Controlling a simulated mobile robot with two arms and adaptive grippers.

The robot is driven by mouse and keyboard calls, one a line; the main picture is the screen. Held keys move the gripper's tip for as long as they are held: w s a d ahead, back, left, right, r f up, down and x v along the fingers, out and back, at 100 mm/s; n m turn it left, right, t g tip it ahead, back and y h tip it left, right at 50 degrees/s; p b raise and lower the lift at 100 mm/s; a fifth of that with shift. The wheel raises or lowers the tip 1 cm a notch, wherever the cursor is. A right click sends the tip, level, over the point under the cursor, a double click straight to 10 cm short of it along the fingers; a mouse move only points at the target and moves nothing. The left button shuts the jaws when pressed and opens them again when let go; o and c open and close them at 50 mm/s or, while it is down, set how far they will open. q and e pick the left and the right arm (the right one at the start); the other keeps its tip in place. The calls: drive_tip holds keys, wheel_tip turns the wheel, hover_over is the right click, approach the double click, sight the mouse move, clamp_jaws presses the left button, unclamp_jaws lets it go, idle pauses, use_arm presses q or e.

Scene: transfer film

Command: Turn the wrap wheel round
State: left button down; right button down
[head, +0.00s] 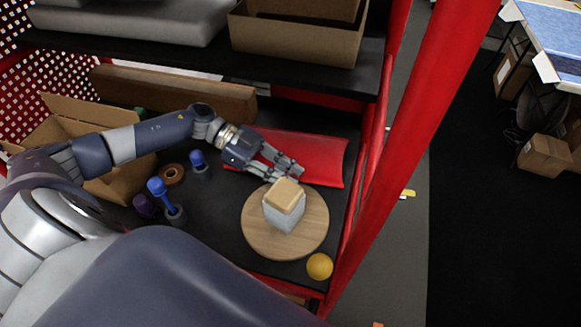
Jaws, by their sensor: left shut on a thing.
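The wrap wheel (260,234) is a round light-wood disc lying flat on the black shelf. A pale grey block with a tan top (285,205) stands on it near the middle. My left gripper (288,174) reaches in from the left and is at the far edge of the wheel, just behind the block. Its fingers are closed at the wheel's far rim; the exact contact is hidden by the fingers and the block. My right gripper is not in view.
A red curved sheet (322,158) lies behind the wheel. A yellow ball (319,266) sits at its near right, by the red frame post (405,130). Blue-handled tools (158,188), a tape roll (172,175) and an open cardboard box (115,188) stand left. An upper shelf (300,82) overhangs behind.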

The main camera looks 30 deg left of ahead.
use_arm(q)
drive_tip(key=shift+s+a+r, duration=0.2)
drive_tip(key=shift+s+a, duration=0.15)
drive_tip(key=shift+a, duration=0.2)
drive_tip(key=shift+s+a+f+p, duration=0.25)
drive_tip(key=shift+s+a+p, duration=0.1)
drive_tip(key=shift+s+a, duration=0.05)
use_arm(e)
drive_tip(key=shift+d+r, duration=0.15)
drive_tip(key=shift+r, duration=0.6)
use_arm(q)
drive_tip(key=c, duration=1.4)
unclamp_jaws()
drive_tip(key=shift+s, duration=0.1)
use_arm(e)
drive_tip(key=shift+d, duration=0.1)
